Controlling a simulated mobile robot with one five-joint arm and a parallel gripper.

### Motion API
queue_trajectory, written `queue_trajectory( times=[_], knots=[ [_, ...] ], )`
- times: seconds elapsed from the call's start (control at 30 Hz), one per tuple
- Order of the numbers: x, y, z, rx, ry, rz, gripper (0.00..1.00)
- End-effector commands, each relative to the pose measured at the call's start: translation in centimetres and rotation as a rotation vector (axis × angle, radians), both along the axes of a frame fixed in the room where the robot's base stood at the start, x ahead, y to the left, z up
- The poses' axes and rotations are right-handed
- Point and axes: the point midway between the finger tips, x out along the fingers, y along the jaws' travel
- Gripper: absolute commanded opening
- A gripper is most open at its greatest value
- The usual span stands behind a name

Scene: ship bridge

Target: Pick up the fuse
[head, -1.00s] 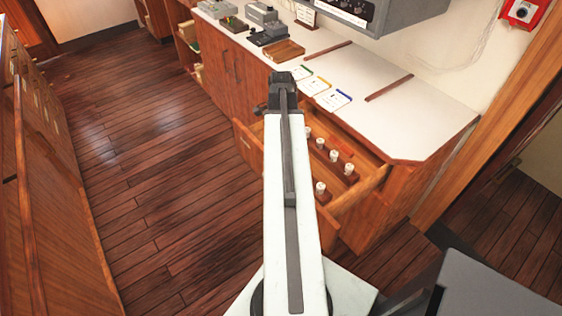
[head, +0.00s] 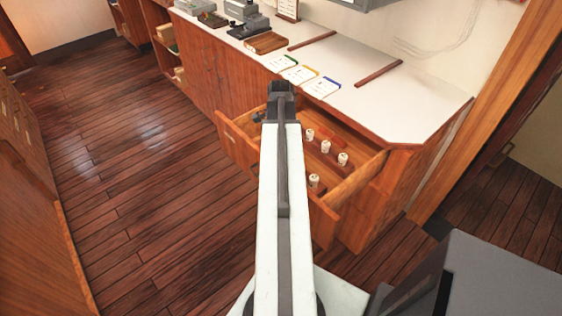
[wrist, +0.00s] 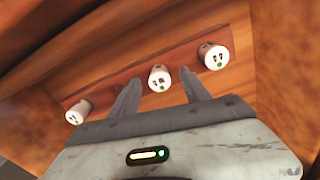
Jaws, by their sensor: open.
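Several white, capped fuses stand in the open wooden drawer (head: 352,187). In the head view, fuses show at the back (head: 310,134), in the middle (head: 325,147), at the right (head: 342,159) and nearer the front (head: 314,181). In the wrist view, a left fuse (wrist: 78,112), a middle fuse (wrist: 160,78) and a right fuse (wrist: 214,57) stand along a reddish wooden strip. The middle and right ones show green dots. My gripper (wrist: 160,88) is open and empty, its fingertips on either side of the middle fuse in the picture. Whether they reach its depth, I cannot tell.
The drawer's walls surround the fuses closely. Above it, the white counter (head: 400,105) holds coloured-edge cards (head: 300,75), a wooden tray (head: 266,42) and grey devices (head: 240,10). The wood floor (head: 150,190) at left is clear.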

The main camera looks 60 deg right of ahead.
Motion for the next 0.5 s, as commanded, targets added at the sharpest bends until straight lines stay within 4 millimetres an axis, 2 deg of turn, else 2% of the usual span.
queue_trajectory(
  times=[0.03, 0.07, 0.3, 0.5],
  knots=[
    [0.00, -0.01, -1.64, 0.000, 0.000, 0.000, 0.55],
    [-0.01, 0.00, -1.84, 0.000, 0.000, 0.000, 0.55],
    [-0.04, -0.03, -1.51, 0.000, 0.000, -0.001, 0.55],
    [-0.06, -0.05, -1.49, 0.000, 0.000, -0.001, 0.00]
  ],
)
